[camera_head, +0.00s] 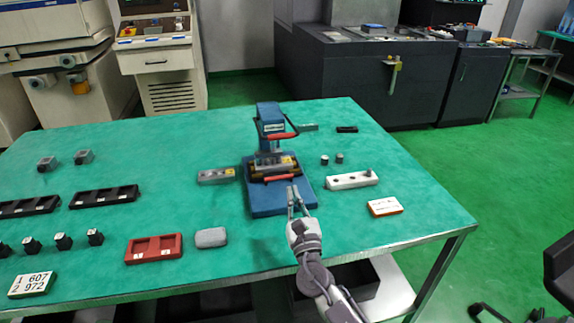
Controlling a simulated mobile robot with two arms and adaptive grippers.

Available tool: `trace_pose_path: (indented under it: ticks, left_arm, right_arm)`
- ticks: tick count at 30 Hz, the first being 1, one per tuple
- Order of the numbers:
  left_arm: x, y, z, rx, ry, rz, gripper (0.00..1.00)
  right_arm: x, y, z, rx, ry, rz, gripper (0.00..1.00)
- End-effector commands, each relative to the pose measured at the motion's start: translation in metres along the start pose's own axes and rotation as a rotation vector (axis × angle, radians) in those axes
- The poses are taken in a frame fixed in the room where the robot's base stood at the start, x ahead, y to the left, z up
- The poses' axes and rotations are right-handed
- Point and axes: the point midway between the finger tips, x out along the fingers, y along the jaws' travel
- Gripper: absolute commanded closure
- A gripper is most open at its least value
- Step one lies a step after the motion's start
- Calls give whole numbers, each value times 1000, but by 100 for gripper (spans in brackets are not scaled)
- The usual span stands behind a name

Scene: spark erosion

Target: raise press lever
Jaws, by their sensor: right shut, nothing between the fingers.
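The blue press (270,113) stands upright on the green table, on a flat blue base plate (266,206). A red lever bar (281,136) sticks out to the right from its upper part. A second red bar (284,178) lies low at the front of the press, by a dark block with a yellow label. My right gripper (295,195) is shut and empty, just in front of the press over its base plate, below the upper red bar in the picture. Whether its tips touch anything is hard to tell. My left gripper is out of view.
The table (120,225) also holds a grey block (216,176) left of the press and a white holed strip (352,180) right of it. An orange-and-white box (385,207), a red tray (154,248) and a grey pad (211,237) lie nearer.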

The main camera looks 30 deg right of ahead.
Motion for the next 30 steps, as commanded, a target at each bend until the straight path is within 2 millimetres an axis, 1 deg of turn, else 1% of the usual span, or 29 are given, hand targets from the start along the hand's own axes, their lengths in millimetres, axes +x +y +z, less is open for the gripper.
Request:
trace_pose_path:
  ticks: [5,15,16,18,21,25,30]
  left_arm:
    - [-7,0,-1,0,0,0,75]
    - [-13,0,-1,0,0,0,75]
    - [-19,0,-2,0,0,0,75]
    - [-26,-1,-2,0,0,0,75]
    - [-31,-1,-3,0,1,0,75]
    - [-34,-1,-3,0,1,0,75]
    - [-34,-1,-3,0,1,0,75]
  right_arm:
    - [27,0,4,2,-3,-3,100]
    - [99,-1,3,1,-3,-3,100]
    - [104,0,9,3,-3,-3,100]
    - [111,0,18,4,-2,-2,100]
    - [118,-1,25,3,-2,-2,100]
    - [123,0,29,3,0,-1,100]
    - [124,0,29,3,0,-1,100]
